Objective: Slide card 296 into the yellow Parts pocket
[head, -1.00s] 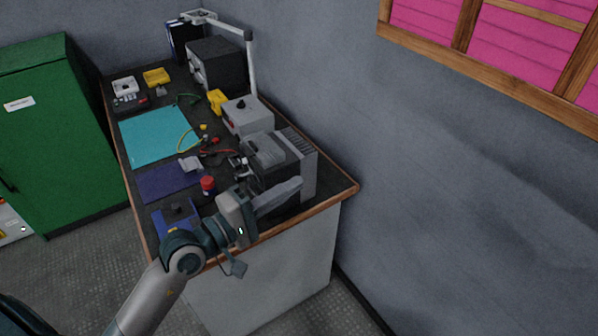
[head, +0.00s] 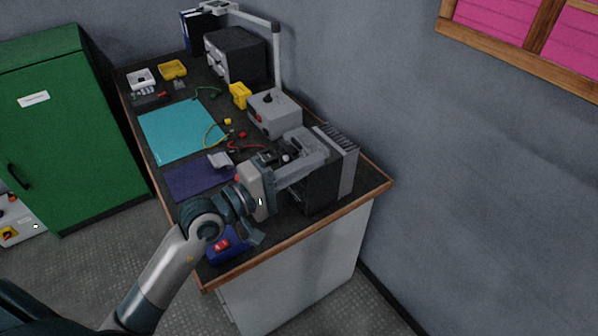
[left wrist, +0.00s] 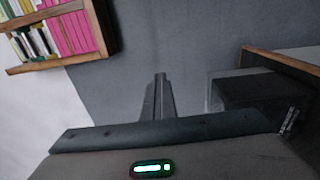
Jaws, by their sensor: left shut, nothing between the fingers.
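I cannot make out card 296 or a yellow Parts pocket in either view. A wooden rack with pink panels (head: 500,25) hangs on the wall at the upper right of the head view. A wooden rack with pink panels and upright books or folders (left wrist: 75,32) shows at the upper left of the left wrist view. My left gripper (head: 322,148) is shut and empty, over or in front of the dark finned unit at the bench's near right end. Its shut fingers also show in the left wrist view (left wrist: 160,80). My right gripper is out of view.
The bench holds a dark finned unit (head: 348,160), a grey box (head: 274,115), a teal mat (head: 175,130), a yellow tray (head: 172,69) and a blue box with a red switch (head: 222,246). A green cabinet (head: 70,140) stands left. Floor shows between cabinet and bench.

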